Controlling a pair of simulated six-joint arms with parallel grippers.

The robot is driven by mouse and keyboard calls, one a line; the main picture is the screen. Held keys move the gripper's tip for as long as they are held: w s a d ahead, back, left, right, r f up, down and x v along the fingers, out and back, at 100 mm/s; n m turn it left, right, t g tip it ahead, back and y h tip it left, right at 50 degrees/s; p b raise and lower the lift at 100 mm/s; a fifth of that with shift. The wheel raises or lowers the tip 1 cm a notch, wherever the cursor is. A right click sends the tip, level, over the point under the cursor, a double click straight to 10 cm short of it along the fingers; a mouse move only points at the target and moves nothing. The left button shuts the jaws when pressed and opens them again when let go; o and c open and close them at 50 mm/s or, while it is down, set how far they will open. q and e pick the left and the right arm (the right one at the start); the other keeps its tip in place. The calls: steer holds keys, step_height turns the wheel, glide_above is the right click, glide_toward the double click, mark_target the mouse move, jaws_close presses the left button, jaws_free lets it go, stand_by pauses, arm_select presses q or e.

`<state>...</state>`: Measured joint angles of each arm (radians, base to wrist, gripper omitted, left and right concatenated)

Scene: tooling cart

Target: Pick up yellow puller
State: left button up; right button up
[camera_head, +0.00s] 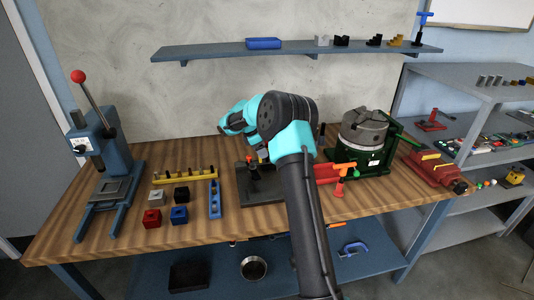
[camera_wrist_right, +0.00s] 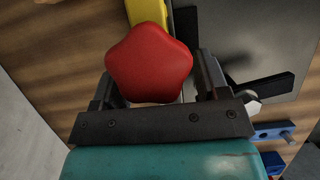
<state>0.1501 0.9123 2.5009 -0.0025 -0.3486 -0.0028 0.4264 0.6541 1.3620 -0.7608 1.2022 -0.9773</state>
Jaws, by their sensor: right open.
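A yellow part (camera_wrist_right: 148,12), which looks like the yellow puller, enters at the top edge of the right wrist view. A red star-shaped knob (camera_wrist_right: 150,65) stands in front of it, and I cannot tell whether they are joined. My right gripper (camera_wrist_right: 158,80) is open, with the knob showing between its fingers and hiding what lies behind. In the head view my right gripper (camera_head: 232,122) is above the dark baseplate (camera_head: 262,196) with small red and yellow parts. Much of that spot is behind my arm. My left gripper is not in view.
A blue press (camera_head: 105,160) stands at the left of the wooden table. A yellow rack (camera_head: 185,178), several coloured blocks and a blue holder (camera_head: 215,200) lie left of the baseplate. A green-based chuck (camera_head: 363,130) and a red vise (camera_head: 432,168) occupy the right. The front left table edge is clear.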

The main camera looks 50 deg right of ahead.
stand_by(0.4)
steer(key=c, duration=1.2)
jaws_close()
steer(key=shift+r, duration=0.1)
